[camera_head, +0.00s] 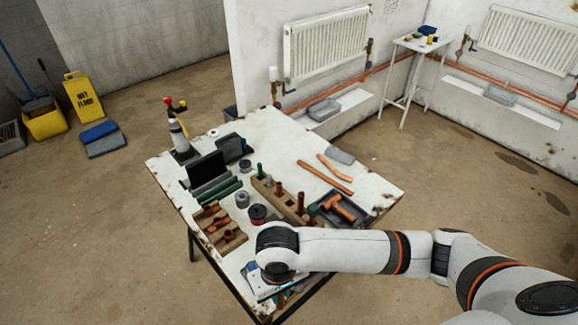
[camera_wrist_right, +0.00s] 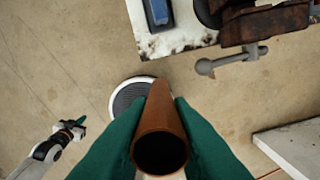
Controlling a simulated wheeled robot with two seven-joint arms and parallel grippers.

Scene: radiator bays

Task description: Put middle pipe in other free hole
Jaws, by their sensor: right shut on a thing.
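My right gripper (camera_head: 280,296) is low by the table's near edge in the head view, mostly hidden under my wrist. In the right wrist view its green fingers (camera_wrist_right: 161,112) are shut on a copper pipe (camera_wrist_right: 160,150), whose open end faces the camera.
A wooden tray with copper fittings (camera_head: 219,228) and a dark spool (camera_head: 258,214) lie left of the block. A dark tray (camera_head: 340,209) with a copper fitting is to its right. Loose copper pipes (camera_head: 325,177) lie behind. A vise (camera_wrist_right: 250,25) shows in the wrist view.

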